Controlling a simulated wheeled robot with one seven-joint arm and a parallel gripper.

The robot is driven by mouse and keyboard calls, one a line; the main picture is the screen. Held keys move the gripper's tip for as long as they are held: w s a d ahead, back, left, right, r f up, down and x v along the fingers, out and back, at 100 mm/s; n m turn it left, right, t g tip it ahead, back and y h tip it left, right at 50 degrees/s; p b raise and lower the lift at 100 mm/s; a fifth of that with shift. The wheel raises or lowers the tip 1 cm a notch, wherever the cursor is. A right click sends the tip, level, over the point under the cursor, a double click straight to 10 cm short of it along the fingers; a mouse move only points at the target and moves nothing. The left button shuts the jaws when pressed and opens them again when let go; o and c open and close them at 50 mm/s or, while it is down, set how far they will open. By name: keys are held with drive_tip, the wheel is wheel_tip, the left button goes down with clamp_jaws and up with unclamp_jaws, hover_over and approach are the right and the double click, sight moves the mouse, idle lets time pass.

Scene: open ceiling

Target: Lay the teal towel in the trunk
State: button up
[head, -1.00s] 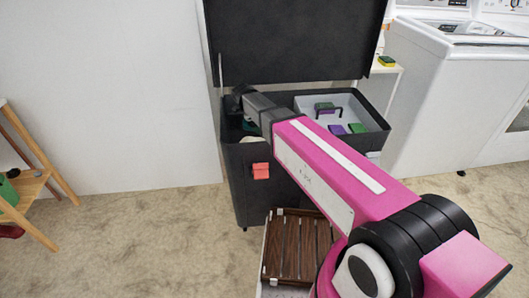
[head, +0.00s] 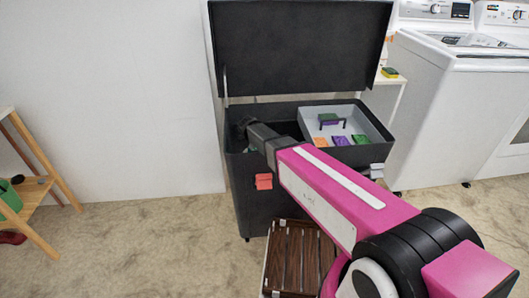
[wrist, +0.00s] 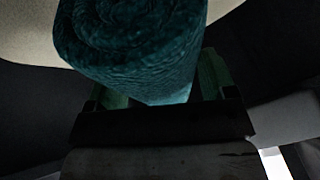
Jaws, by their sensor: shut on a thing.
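The trunk (head: 250,195) is a black upright box with an orange-red latch on its front. Its black lid (head: 300,50) stands open. My gripper (wrist: 155,85) is shut on the rolled teal towel (wrist: 135,40), which fills the space between the green fingers in the wrist view. In the head view the end of my arm reaches over the front rim into the left part of the trunk. The fingers and most of the towel are hidden there. I cannot tell whether the towel touches the trunk floor.
A light grey tray (head: 372,128) sits in the trunk's right side, holding orange, purple and green pieces. A brown slatted crate (head: 290,262) stands in front of the trunk. White washers (head: 450,110) stand at right, a wooden shelf (head: 40,190) at left. A pale surface (wrist: 25,35) shows beside the towel.

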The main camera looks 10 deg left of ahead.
drive_tip(key=shift+f, duration=0.35)
drive_tip(key=shift+f, duration=0.2)
drive_tip(key=o, duration=1)
drive_tip(key=v, duration=0.7)
drive_tip(key=shift+r, duration=0.35)
drive_tip(key=shift+a+r, duration=0.15)
drive_tip(key=shift+r, duration=0.3)
drive_tip(key=shift+s, duration=0.1)
